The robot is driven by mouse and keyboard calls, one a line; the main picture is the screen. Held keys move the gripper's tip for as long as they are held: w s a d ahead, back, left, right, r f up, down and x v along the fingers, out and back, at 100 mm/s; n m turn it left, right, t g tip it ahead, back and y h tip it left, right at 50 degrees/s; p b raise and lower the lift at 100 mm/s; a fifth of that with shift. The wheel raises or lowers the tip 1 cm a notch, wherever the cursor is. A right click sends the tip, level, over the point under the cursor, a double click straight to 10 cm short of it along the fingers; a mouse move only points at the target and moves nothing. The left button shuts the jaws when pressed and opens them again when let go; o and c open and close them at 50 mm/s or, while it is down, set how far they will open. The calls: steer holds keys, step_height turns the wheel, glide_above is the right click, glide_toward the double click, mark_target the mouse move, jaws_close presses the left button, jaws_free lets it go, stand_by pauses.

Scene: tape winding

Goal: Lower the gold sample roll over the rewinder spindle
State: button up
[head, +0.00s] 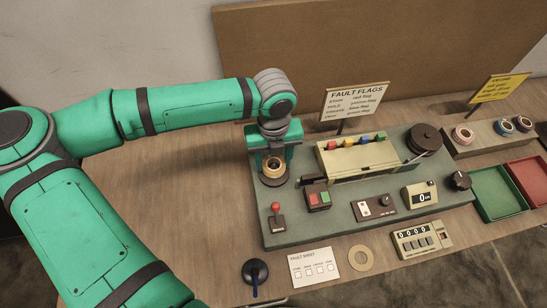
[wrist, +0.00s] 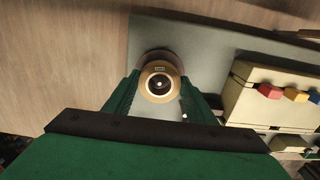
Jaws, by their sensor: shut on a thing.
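The gold roll (head: 273,169) is a short ring with a pale core, at the left end of the grey-green machine. My gripper (wrist: 160,88) is shut on it, one green finger on each side of the roll (wrist: 160,96). A dark round base (head: 273,181) shows just beneath the roll; its brown edge (wrist: 158,56) shows past the roll in the wrist view. A small pale spot shows inside the roll's dark hole, perhaps the spindle tip. The roll hides most of the spindle. I cannot tell whether the roll touches the base.
The machine's deck (head: 330,232) carries a red-knobbed lever (head: 276,210), red and green buttons (head: 318,198), a cream block (head: 355,158) with coloured flags, and a dark reel (head: 425,138). Several rolls stand on a rack (head: 490,135) at right, behind green and red trays (head: 505,205).

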steer(key=shift+f, duration=0.8)
steer(key=o, duration=1.4)
steer(key=shift+o, duration=0.2)
steer(key=shift+r, duration=3.5)
steer(key=shift+s+a, duration=0.1)
